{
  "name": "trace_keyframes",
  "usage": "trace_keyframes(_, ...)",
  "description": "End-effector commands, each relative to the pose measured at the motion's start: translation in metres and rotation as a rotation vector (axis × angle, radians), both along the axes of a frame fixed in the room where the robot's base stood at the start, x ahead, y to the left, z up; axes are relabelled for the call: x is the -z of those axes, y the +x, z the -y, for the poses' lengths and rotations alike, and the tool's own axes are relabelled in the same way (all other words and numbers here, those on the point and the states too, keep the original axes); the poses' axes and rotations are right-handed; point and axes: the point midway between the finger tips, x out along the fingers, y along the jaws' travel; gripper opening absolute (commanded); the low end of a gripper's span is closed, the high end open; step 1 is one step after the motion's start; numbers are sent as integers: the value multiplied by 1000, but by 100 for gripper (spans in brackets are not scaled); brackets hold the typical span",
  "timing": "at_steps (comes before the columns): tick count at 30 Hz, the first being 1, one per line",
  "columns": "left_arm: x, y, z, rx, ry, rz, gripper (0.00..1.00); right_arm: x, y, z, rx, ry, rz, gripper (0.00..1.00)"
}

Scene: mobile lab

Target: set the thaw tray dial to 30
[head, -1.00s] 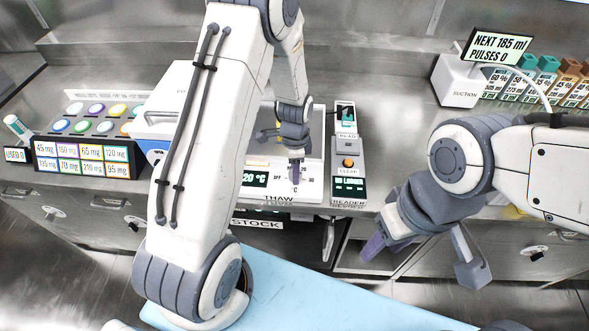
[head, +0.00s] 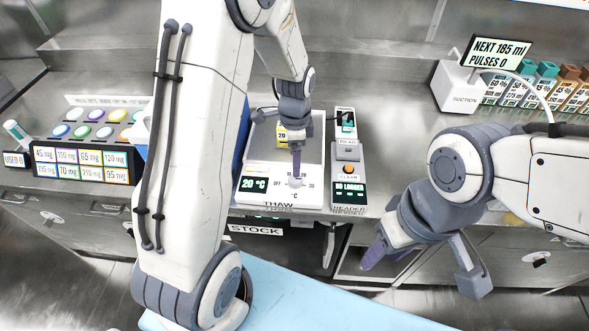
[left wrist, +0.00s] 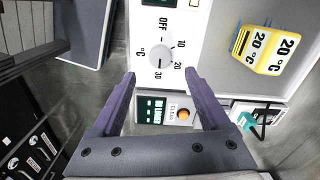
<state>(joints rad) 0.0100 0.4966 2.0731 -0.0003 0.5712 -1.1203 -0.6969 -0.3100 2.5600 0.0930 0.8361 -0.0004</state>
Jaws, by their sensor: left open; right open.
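The thaw tray (head: 263,143) stands on the counter, with a display (head: 254,184) reading 20 °C on its front panel. Its round white dial (head: 296,182) is beside the display; it also shows in the left wrist view (left wrist: 160,52), ringed by OFF, 10, 20 and 30. Which mark the dial points to is hard to tell. My left gripper (head: 297,172) is open and points down at the dial. In the left wrist view its two purple fingers (left wrist: 160,76) stand apart, the dial just beyond the tips. My right gripper (head: 422,268) is open and empty at the right front.
A yellow 20 °C block (left wrist: 265,50) sits in the tray. A reader (head: 348,165) with an orange button stands close to the tray's right. A suction unit (head: 460,84) and bottles are at the back right; a labelled dose rack (head: 82,163) is at left.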

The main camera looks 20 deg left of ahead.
Motion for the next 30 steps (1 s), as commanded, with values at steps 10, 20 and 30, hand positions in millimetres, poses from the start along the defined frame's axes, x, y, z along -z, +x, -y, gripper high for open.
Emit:
trace_keyframes(10,-27,0,0,0,0,0,79,2,0,0,0,0,0,50)
trace_keyframes(20,-26,0,0,0,0,0,79,2,0,0,0,0,0,50)
trace_keyframes(30,-71,-50,71,-109,-22,19,79,2,0,0,0,0,0,50)
